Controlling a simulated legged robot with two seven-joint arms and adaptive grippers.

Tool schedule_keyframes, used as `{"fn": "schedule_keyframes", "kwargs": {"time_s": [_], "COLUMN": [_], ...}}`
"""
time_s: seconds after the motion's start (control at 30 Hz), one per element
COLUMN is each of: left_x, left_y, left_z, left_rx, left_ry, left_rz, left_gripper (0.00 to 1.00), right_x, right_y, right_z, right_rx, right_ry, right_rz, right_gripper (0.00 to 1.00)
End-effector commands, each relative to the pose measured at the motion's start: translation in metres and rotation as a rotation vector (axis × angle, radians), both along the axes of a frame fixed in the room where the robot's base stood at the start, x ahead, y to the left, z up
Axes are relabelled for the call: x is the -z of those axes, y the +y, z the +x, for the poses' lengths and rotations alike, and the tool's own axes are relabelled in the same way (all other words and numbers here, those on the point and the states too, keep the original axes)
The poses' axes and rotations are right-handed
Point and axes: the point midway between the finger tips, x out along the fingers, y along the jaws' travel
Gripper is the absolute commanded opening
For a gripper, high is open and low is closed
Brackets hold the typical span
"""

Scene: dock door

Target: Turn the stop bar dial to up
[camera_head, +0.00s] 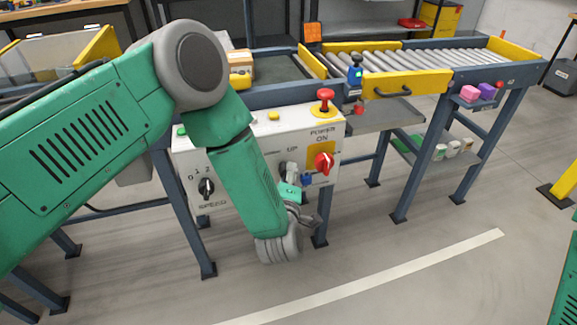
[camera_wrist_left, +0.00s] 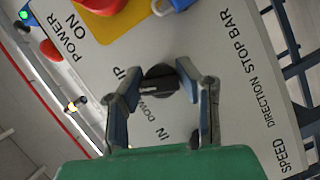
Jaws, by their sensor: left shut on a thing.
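The stop bar dial is a dark round knob (camera_wrist_left: 160,84) on the white control panel (camera_head: 214,152), by the words UP and DOWN. In the left wrist view its grip bar lies roughly level, with a pale mark toward its left end. My left gripper (camera_wrist_left: 158,88) has a finger on each side of the dial and is shut on it. In the head view my left gripper (camera_head: 295,188) is at the lower middle of the panel, and my green forearm hides part of the panel. The right gripper is not in view.
On the panel are a red power knob on a yellow plate (camera_head: 324,164), a red mushroom button (camera_head: 325,97) on top and a black speed dial (camera_head: 206,187). A roller conveyor (camera_head: 400,63) stands behind. The floor in front is clear.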

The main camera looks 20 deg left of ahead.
Motion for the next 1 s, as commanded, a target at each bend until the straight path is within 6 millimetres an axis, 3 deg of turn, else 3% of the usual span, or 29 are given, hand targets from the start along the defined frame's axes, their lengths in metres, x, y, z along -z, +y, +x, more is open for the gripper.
{"fn": "schedule_keyframes", "kwargs": {"time_s": [0.3, 0.9, 0.93, 1.0], "left_x": [0.003, 0.005, 0.005, 0.004], "left_y": [0.0, 0.0, 0.0, 0.0], "left_z": [-0.002, -0.002, -0.002, -0.002], "left_rx": [0.002, 0.002, 0.002, 0.002], "left_ry": [0.094, 0.117, 0.117, 0.116], "left_rz": [0.122, 0.156, 0.156, 0.156], "left_gripper": [0.0, 0.01, 0.33, 0.5], "right_x": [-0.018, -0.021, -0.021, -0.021], "right_y": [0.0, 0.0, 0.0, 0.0], "right_z": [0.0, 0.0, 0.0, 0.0], "right_rx": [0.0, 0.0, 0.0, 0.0], "right_ry": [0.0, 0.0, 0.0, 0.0], "right_rz": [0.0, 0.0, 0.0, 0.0], "right_gripper": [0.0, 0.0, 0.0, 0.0]}}
